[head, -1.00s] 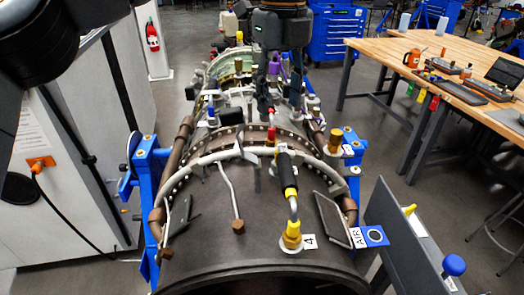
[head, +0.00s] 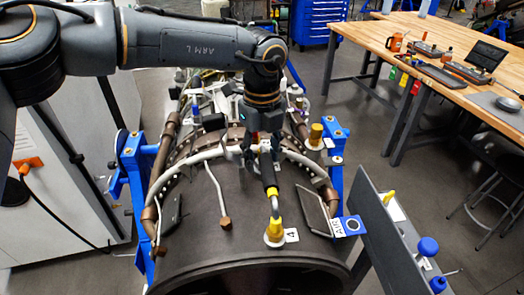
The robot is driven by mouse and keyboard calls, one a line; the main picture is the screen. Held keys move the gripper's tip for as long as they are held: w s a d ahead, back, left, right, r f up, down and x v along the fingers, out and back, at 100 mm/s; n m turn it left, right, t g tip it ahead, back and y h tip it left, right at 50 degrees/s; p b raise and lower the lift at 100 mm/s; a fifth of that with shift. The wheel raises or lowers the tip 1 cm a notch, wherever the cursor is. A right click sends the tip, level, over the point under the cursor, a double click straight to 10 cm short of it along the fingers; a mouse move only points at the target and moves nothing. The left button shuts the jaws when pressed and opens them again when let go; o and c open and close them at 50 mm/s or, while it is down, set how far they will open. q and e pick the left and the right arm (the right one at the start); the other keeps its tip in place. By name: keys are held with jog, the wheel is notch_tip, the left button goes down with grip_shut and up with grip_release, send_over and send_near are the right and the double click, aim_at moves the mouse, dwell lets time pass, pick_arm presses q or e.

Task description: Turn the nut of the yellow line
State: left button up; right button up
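The yellow line (head: 270,180) has a black sleeve and a yellow collar. It bends down to a yellow nut (head: 275,229) beside a white label marked 4 (head: 291,235) on the dark engine casing (head: 195,245). My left gripper (head: 264,153) points down over the upper end of the sleeve, up the line from the nut. Its fingers are small and dark against the sleeve, so I cannot tell whether they touch it or how far apart they are. The arm hides the engine parts behind it. My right gripper is out of view.
Blue stand posts (head: 335,150) flank the engine. A grey panel (head: 382,235) with yellow and blue knobs stands at the right. A wooden workbench (head: 385,35) with tools is at the upper right. A white cabinet (head: 50,220) stands at the left.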

pick_arm(q)
jog(key=shift+c, duration=0.6)
grip_shut()
jog(key=shift+f+b, duration=0.2)
jog(key=shift+b, duration=0.25)
jog(key=shift+f+m+b, duration=0.1)
jog(key=shift+m+b, duration=0.85)
jog(key=shift+m, duration=0.15)
jog(key=shift+r+m, duration=0.2)
jog(key=shift+m, duration=0.3)
jog(key=shift+r, duration=0.1)
